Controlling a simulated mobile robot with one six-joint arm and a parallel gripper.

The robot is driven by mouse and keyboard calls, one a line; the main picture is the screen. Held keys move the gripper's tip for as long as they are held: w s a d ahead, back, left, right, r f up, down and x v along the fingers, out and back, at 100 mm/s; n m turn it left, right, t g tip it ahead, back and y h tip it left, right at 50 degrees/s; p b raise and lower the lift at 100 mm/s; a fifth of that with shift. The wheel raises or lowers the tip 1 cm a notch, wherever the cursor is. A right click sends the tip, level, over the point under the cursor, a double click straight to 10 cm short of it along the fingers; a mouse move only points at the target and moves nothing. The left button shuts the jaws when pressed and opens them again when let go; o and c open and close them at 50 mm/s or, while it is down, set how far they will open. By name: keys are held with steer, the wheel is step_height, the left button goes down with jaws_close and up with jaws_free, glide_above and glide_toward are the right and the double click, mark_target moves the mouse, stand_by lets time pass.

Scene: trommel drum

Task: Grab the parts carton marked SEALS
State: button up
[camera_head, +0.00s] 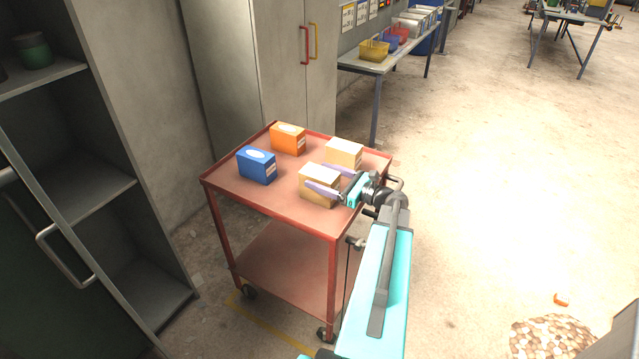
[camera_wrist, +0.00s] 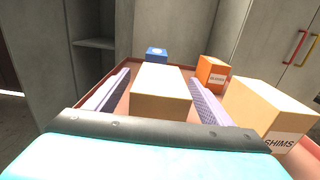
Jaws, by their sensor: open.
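Two tan cartons stand on the red cart. The nearer tan carton (camera_head: 319,174) has no readable lettering in either view, so I cannot confirm that it is the one marked SEALS. My gripper (camera_head: 316,177) is open, with its two purple fingers reaching along either side of this carton. In the wrist view my gripper (camera_wrist: 160,76) has the carton (camera_wrist: 161,104) between its fingers, with a gap visible on each side. The other tan carton (camera_head: 344,152) stands behind it in the head view. In the wrist view that carton (camera_wrist: 262,108) is at the right and reads SHIMS.
An orange carton (camera_head: 288,138) and a blue carton (camera_head: 257,165) stand farther back on the cart (camera_head: 228,186). A grey cabinet (camera_head: 265,70) is behind the cart, and a dark shelf unit (camera_head: 85,205) is at left. Open floor (camera_head: 500,180) lies to the right.

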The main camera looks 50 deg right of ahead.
steer(key=shift+w+a, duration=0.15)
steer(key=shift+w, duration=0.5)
steer(key=shift+c, duration=0.4)
steer(key=c, duration=1.3)
steer(key=shift+r, duration=0.2)
steer(key=shift+r+b, duration=0.65)
steer(key=shift+r, duration=0.75)
steer(key=b+v, duration=0.1)
steer(key=v, duration=0.4)
steer(key=r+b+v, duration=0.1)
steer(key=v, duration=0.4)
steer(key=a+b+v, duration=0.1)
steer(key=v, duration=0.5)
steer(key=shift+s+r+b, duration=0.15)
steer(key=shift+r+b, duration=0.2)
